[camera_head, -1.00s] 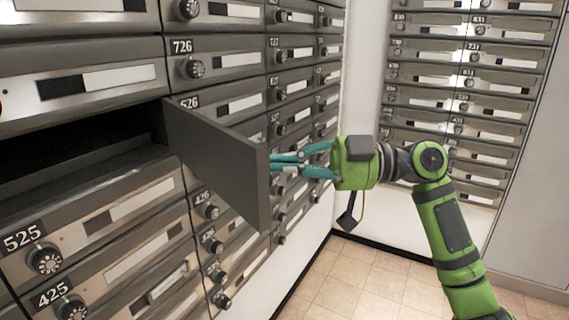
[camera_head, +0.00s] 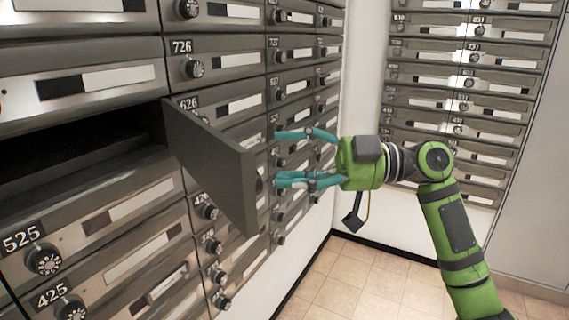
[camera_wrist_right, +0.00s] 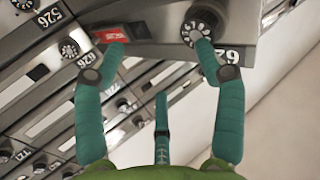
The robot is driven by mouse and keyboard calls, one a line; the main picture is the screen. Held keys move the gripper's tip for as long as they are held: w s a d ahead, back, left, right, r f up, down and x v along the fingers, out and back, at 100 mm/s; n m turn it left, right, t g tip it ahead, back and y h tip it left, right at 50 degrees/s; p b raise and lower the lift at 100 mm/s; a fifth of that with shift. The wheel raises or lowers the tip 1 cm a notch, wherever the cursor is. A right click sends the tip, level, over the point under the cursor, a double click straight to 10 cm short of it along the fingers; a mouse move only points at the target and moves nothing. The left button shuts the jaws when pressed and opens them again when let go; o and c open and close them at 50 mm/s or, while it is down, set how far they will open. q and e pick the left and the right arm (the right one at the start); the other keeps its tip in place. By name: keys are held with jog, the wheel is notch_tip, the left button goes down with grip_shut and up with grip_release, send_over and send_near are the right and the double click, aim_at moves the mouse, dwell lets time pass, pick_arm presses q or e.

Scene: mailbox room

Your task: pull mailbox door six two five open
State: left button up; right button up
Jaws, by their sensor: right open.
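The grey mailbox door (camera_head: 210,165) stands swung out from its dark open compartment (camera_head: 80,145), above the box marked 525. It hangs at the compartment's right side, beside box 626 (camera_head: 190,103). Its knob (camera_wrist_right: 203,24) and part of a number plate show in the right wrist view. My right gripper (camera_head: 280,159) is open, fingers spread, just right of the door's free edge. In the wrist view the gripper (camera_wrist_right: 160,48) has one finger by the knob and one by a red label (camera_wrist_right: 110,34). Contact is unclear. My left gripper is out of view.
Shut boxes surround the opening, with 726 (camera_head: 215,67) above 626 and 425 (camera_head: 110,288) below 525. A second mailbox wall (camera_head: 465,80) stands at the back right. Tiled floor (camera_head: 350,285) lies clear below my arm.

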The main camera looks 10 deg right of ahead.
jog(key=s+d, duration=0.2)
jog(key=d, duration=0.9)
